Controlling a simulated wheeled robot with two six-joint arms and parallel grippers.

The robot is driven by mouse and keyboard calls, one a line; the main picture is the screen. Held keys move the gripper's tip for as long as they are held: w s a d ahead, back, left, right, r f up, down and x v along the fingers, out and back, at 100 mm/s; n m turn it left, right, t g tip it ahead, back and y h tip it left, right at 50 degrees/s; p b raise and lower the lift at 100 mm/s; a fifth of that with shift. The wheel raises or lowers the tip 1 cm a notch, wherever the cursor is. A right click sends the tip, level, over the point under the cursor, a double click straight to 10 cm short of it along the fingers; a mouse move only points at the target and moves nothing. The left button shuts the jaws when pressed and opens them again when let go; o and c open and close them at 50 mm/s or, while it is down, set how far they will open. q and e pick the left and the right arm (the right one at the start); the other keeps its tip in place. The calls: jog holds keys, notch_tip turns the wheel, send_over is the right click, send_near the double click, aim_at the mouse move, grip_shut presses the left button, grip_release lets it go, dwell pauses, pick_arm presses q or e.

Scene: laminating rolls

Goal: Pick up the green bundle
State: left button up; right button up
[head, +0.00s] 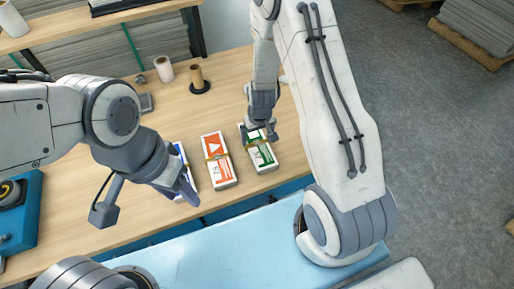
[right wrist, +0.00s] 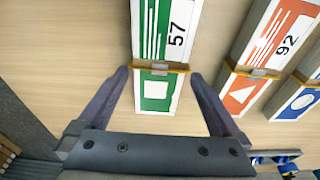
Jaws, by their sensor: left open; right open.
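The green bundle (head: 263,157) is a green and white pack with a tan band, lying on the wooden table right of the orange bundle. It also shows in the right wrist view (right wrist: 157,90), marked 57, between the open fingers of my right gripper (right wrist: 158,85). In the head view my right gripper (head: 262,132) is over its far end and covers part of it. I cannot tell whether the fingers touch it. My left gripper (head: 190,188) is open over the blue bundle and partly hides it.
The orange bundle (head: 217,160), marked 92, and the blue bundle (head: 184,165) lie to the left in the head view. A white roll (head: 164,69) and a brown roll on a black base (head: 198,80) stand behind. Bare table lies between them and the bundles.

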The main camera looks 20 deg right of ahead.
aim_at(257, 143)
notch_tip(257, 143, down, 4)
jog(key=shift+w+r+b, duration=0.1)
jog(key=shift+r+b, duration=0.05)
jog(key=shift+b, duration=1)
pick_arm(q)
notch_tip(257, 143, down, 3)
jog(key=shift+f, duration=0.1)
pick_arm(e)
jog(key=shift+r, duration=0.1)
jog(key=shift+c, duration=0.3)
jog(key=c, duration=1.3)
jog(key=shift+r, duration=0.1)
